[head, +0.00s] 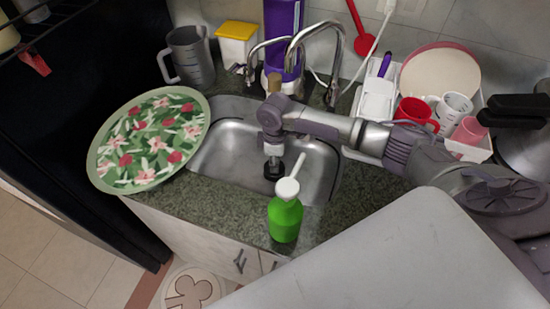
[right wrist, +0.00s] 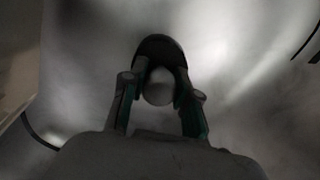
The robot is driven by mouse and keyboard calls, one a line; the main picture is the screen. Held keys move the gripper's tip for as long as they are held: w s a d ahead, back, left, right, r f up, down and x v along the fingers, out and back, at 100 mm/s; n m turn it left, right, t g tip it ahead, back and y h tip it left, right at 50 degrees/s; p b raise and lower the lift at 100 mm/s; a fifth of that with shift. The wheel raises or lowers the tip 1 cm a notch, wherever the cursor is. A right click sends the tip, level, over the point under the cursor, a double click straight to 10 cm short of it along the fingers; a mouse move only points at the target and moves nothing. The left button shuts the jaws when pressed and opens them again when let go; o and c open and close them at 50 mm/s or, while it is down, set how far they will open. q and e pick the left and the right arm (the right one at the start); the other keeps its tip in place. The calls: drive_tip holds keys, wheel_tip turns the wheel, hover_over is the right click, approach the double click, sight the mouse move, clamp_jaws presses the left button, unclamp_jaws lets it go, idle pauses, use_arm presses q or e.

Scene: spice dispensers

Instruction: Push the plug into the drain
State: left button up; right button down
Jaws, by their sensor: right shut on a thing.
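My right gripper (head: 273,157) reaches down into the steel sink (head: 222,160), fingers pointing at its floor. It is shut on the black plug (head: 274,170), which sits at or very near the sink floor. In the right wrist view the fingers (right wrist: 160,92) close on both sides of a pale round knob, with the plug's dark disc (right wrist: 158,48) beyond it. The drain opening is hidden under the plug and gripper, so I cannot tell whether the plug is seated. My left gripper is out of view.
A green soap bottle (head: 285,218) with a white pump stands at the sink's front edge, close to my gripper. A floral tray (head: 104,180) overlaps the sink's left side. The faucet (head: 316,34) stands behind; a dish rack (head: 376,112) with cups is right.

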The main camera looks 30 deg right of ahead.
drive_tip(key=shift+f, duration=0.15)
drive_tip(key=shift+p, duration=0.5)
drive_tip(key=shift+p, duration=0.35)
idle(0.5)
drive_tip(key=shift+f+b, duration=0.75)
drive_tip(key=shift+f, duration=0.6)
drive_tip(key=shift+r, duration=0.1)
drive_tip(key=c, duration=0.8)
unclamp_jaws()
wheel_tip(320, 180, up, 8)
drive_tip(key=shift+f, duration=0.25)
